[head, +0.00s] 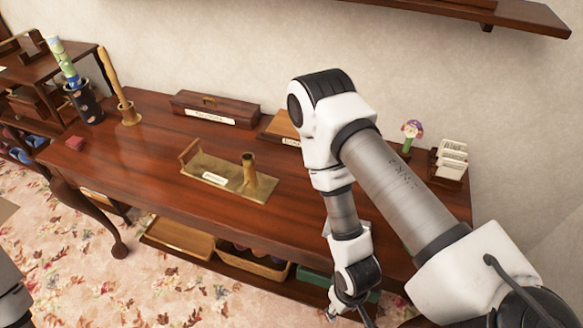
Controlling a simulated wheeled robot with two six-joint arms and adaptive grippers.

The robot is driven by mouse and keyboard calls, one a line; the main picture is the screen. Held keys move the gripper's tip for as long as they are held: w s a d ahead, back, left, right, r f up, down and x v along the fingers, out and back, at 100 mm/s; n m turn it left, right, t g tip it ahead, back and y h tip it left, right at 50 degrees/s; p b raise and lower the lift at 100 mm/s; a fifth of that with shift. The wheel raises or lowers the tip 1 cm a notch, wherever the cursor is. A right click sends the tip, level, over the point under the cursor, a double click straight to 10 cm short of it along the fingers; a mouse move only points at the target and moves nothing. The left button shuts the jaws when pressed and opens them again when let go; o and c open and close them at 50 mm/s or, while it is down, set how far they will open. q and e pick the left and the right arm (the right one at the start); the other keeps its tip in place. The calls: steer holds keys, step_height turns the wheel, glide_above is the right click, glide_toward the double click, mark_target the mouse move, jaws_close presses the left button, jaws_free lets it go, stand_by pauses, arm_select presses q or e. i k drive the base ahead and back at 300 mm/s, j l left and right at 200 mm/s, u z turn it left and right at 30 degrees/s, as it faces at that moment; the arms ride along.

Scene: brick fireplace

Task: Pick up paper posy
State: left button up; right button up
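A small posy-like thing (412,130) with a purple and orange head on a green stem stands upright at the back right of the wooden desk, beside a card rack. I take it to be the paper posy. My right arm crosses the right half of the desk and hides part of it. Its gripper (352,308) hangs low in front of the desk, far below and left of the posy and not touching it. The fingers are cut off by the bottom edge, so their opening is unclear. My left gripper is out of view.
The desk (140,150) holds a brass tray (205,182) with a short post, a long wooden box (215,108), a dark pot (85,105) with rolled papers, and a brass holder (130,115). The card rack (452,160) stands right of the posy. A shelf (490,12) hangs above.

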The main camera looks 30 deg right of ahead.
mark_target(413, 129)
steer(key=z, duration=0.5)
steer(key=i+j, duration=0.1)
steer(key=j, duration=0.5)
steer(key=j+z, duration=0.1)
steer(key=z, duration=0.3)
steer(key=j+z, duration=0.1)
steer(key=z, duration=0.3)
steer(key=j+z, duration=0.15)
steer(key=z, duration=0.25)
steer(key=j+z, duration=0.1)
steer(key=z, duration=0.25)
